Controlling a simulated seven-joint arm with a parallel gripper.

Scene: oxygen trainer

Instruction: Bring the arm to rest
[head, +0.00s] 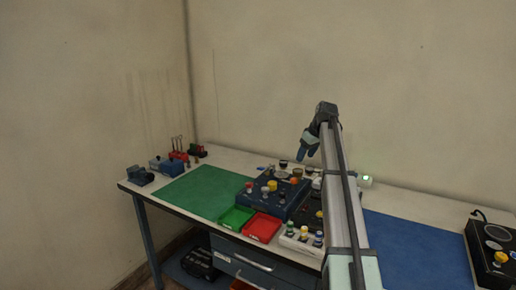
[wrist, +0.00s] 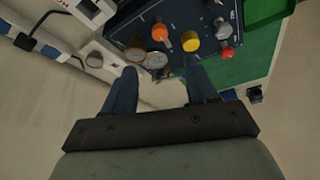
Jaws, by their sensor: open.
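My gripper (head: 309,146) is raised above the back of the workbench, behind the dark blue trainer panel (head: 270,212), with its fingers pointing down. In the wrist view my gripper (wrist: 158,92) shows two dark blue fingers spread apart with nothing between them. The panel (wrist: 205,22), with orange, yellow and red knobs, lies beyond the fingertips there. My arm hides part of the bench's middle in the head view.
A green mat (head: 203,192), green tray (head: 236,218) and red tray (head: 262,228) lie on the left. A blue mat (head: 415,250) and black box (head: 492,250) lie on the right. Small parts stand at the back left. The air around my gripper looks clear.

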